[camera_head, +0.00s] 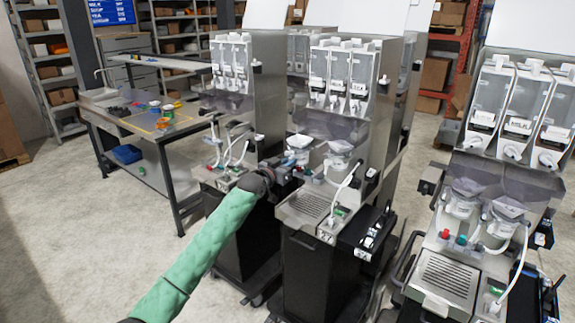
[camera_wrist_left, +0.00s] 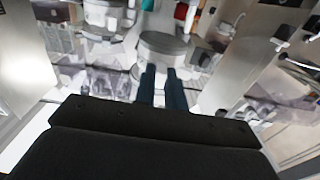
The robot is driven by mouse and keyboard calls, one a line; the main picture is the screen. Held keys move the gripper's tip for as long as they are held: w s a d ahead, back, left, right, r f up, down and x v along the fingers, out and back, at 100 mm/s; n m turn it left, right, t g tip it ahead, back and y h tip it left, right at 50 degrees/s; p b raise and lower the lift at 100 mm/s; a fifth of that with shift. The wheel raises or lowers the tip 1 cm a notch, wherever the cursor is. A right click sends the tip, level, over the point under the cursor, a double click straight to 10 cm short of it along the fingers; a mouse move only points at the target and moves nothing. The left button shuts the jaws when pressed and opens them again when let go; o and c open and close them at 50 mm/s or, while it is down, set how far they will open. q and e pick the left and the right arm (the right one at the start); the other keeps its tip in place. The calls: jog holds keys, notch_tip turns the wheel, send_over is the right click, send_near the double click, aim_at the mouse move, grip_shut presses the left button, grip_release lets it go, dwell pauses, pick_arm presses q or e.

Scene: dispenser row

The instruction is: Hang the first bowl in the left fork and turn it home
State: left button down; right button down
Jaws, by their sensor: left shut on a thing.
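My left gripper (camera_head: 288,168) reaches in at the middle dispenser machine (camera_head: 335,115), just below its left bowl position. In the left wrist view its two dark fingers (camera_wrist_left: 163,88) are close together, with a round grey and white bowl (camera_wrist_left: 163,45) at their tips. In the head view a white bowl (camera_head: 299,142) shows just above the gripper, at the machine's left side. A second bowl (camera_head: 340,150) sits beside it on the right, under the clear hood. The left fork and the grip point are too small and partly hidden to make out. My right gripper is out of view.
A similar machine (camera_head: 235,100) stands close on the left, and another (camera_head: 500,180) on the right. A drip tray (camera_head: 310,205) and a white hose (camera_head: 343,187) are below the bowls. A workbench (camera_head: 160,125) is at the back left. The floor at the left is clear.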

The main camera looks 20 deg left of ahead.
aim_at(299, 156)
pick_arm(q)
jog(key=shift+b+x, duration=0.55)
jog(key=shift+x, duration=1.15)
jog(key=shift+w+d, duration=0.1)
jog(key=shift+w, duration=0.1)
jog(key=shift+b+x, duration=0.6)
jog(key=shift+x, duration=0.65)
jog(key=shift+w+d, duration=0.1)
jog(key=shift+w, duration=0.05)
jog(key=shift+b+x, duration=0.65)
jog(key=shift+x, duration=0.65)
jog(key=shift+w, duration=0.1)
jog(key=shift+f, duration=0.2)
